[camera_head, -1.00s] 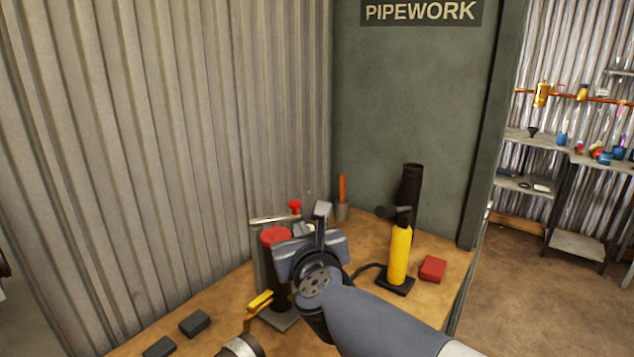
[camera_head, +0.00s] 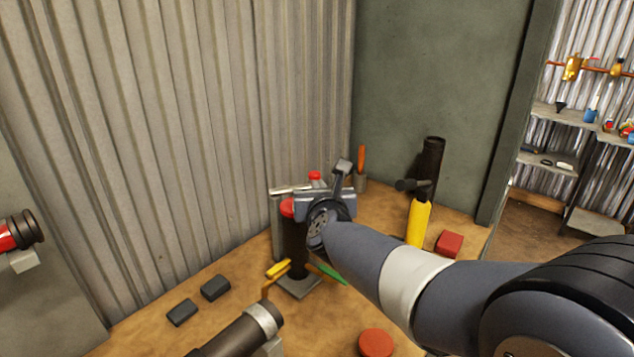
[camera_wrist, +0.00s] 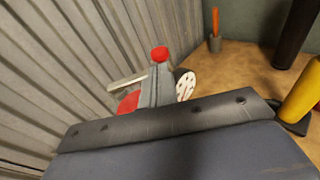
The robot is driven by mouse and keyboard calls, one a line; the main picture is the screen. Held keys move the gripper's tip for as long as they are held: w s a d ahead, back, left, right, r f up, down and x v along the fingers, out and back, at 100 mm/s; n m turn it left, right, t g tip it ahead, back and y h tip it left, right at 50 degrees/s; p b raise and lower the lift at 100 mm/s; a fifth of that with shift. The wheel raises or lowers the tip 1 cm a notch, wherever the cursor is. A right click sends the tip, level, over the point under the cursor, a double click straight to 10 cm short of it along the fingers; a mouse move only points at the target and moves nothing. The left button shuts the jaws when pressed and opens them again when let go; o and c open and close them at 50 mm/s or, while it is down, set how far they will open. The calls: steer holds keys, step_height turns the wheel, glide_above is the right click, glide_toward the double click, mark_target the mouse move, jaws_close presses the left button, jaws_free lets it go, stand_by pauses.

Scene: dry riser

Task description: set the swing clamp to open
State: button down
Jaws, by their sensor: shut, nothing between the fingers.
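What I take for the swing clamp is a grey bracket and bar (camera_head: 287,190) with a red knob (camera_head: 314,175), at the back of the bench by the corrugated wall. In the wrist view its red knob (camera_wrist: 160,54) stands upright above the bracket, with the pale bar (camera_wrist: 127,82) reaching left. A dark upright cylinder (camera_head: 294,250) with a red top (camera_head: 287,207) stands just below. My gripper (camera_head: 312,198) is shut and empty, right in front of the clamp, and hides part of it. I cannot tell whether it touches. The wrist view shows only its dark body edge (camera_wrist: 160,125).
A yellow cylinder (camera_head: 419,220), a dark tube (camera_head: 432,160) and a red block (camera_head: 449,244) stand to the right. Two dark blocks (camera_head: 215,287) lie left; a red disc (camera_head: 375,343) lies near.

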mark_target(315, 177)
steer(key=shift+x, duration=1.8)
